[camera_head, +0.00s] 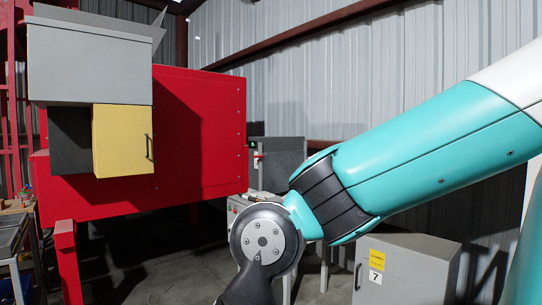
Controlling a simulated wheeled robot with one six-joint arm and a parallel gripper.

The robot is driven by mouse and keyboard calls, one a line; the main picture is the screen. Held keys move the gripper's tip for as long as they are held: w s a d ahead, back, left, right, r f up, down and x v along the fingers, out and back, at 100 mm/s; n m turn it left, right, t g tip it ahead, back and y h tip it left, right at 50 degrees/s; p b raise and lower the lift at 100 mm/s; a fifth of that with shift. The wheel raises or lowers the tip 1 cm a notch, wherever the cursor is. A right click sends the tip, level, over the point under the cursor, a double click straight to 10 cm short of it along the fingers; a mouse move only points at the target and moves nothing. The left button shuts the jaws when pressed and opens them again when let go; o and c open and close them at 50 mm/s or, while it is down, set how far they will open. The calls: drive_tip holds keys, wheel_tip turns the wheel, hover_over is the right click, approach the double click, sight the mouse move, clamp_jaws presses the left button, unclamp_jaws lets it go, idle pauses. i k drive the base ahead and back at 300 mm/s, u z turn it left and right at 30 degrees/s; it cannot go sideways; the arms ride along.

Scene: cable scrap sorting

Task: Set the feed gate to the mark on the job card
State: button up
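A red machine (205,130) fills the left half of the view. A grey hood (88,60) sits on its upper left, with a yellow door (120,140) with a dark upright handle (149,148) below it. A grey panel (285,160) stands right of the machine, with a small red part (258,156) at its left edge. I cannot tell which part is the feed gate. I cannot make out a job card or its mark. My arm crosses from the right and bends down at the bottom middle; my gripper is below the picture edge, out of view.
A grey cabinet (415,270) at lower right bears a yellow label (377,257) and a white tag reading 7 (376,277). A light box (236,205) stands partly behind my arm. A metal bench (12,240) is at far left. Floor shows between the machine's legs.

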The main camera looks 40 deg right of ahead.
sight(278, 167)
drive_tip(key=z, duration=0.3)
drive_tip(key=i, duration=0.5)
drive_tip(key=z, duration=1.05)
drive_tip(key=i, duration=2.15)
drive_tip(key=u, duration=0.35)
